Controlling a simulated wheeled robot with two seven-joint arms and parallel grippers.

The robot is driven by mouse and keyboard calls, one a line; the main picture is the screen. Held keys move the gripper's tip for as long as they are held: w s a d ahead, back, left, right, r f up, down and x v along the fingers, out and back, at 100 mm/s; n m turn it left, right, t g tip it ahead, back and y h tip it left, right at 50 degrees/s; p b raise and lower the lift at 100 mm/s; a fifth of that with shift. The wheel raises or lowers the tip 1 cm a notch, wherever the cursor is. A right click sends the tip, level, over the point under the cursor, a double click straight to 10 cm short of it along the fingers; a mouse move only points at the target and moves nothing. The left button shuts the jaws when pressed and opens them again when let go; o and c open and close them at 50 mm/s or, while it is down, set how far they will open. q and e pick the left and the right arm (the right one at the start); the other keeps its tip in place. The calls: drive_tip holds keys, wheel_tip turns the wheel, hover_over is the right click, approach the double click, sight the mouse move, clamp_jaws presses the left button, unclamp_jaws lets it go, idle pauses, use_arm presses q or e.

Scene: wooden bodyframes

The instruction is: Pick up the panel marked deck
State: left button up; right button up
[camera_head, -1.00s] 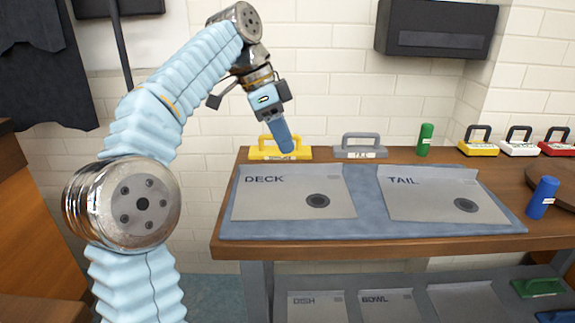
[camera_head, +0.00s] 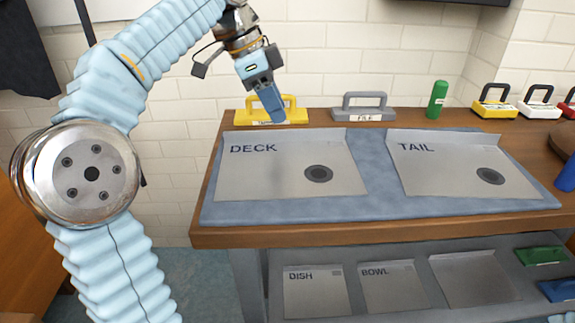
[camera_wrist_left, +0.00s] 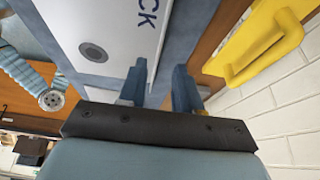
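The grey deck panel (camera_head: 290,180) lies flat on a blue mat (camera_head: 380,205) on the wooden bench, with the word DECK at its upper left and a dark round spot at its lower right. It also shows in the left wrist view (camera_wrist_left: 110,25). My left gripper (camera_head: 277,120) points down just behind the panel's back edge, in front of the yellow handled block. In the left wrist view its two fingers (camera_wrist_left: 158,75) stand apart with a gap between them, beside the panel edge. Whether they touch the panel cannot be told. My right gripper is not visible.
The tail panel (camera_head: 460,170) lies to the right on the mat. Along the back stand a yellow handled block (camera_head: 290,112), a grey one marked FILE (camera_head: 362,110) and a green cylinder (camera_head: 437,99). A lower shelf holds panels marked DISH (camera_head: 315,295) and BOWL (camera_head: 388,290).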

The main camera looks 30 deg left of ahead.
sight(288, 160)
use_arm(q)
drive_tip(key=x, duration=0.2)
drive_tip(key=b+x, duration=0.1)
drive_tip(key=x, duration=0.1)
drive_tip(key=shift+s+f, duration=0.15)
drive_tip(key=shift+f, duration=0.25)
clamp_jaws()
idle(1.0)
